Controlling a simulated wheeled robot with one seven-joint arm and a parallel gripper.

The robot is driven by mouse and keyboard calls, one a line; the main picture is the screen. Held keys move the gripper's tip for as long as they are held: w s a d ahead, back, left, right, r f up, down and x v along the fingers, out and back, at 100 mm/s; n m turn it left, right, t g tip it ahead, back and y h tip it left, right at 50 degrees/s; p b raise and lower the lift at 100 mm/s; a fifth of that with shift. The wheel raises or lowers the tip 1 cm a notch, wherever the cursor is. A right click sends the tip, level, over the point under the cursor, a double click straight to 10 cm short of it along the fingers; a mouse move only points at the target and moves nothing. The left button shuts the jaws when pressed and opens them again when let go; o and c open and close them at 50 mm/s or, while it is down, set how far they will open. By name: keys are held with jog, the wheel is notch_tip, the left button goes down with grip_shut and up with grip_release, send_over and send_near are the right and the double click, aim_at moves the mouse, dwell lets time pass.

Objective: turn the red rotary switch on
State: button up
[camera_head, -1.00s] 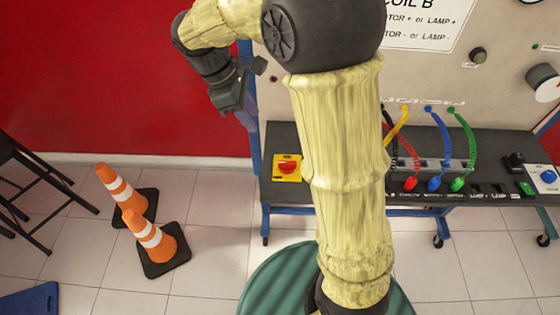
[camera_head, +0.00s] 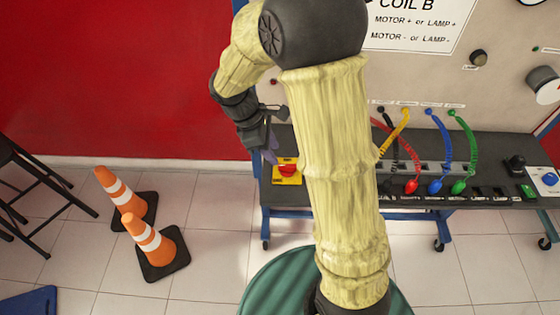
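The red rotary switch (camera_head: 288,171) sits on a yellow plate (camera_head: 287,181) at the left end of the black bench shelf. Part of its upper left side is covered by my gripper in this view. My gripper (camera_head: 270,156) hangs down from my arm just above and left of the switch. I cannot tell whether it touches the switch. Its fingers are small and seen edge-on, so I cannot tell whether they are open or shut.
The bench (camera_head: 420,199) carries red, yellow, blue and green cables, a blue knob (camera_head: 549,178) and a green switch (camera_head: 527,191) at right. A labelled panel (camera_head: 415,30) stands behind. Two orange cones (camera_head: 150,240) and a black stool (camera_head: 30,185) stand on the floor at left.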

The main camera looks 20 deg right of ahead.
aim_at(282, 165)
jog(key=x, duration=0.5)
jog(key=shift+d+f, duration=0.1)
jog(key=shift+f, duration=0.3)
grip_shut()
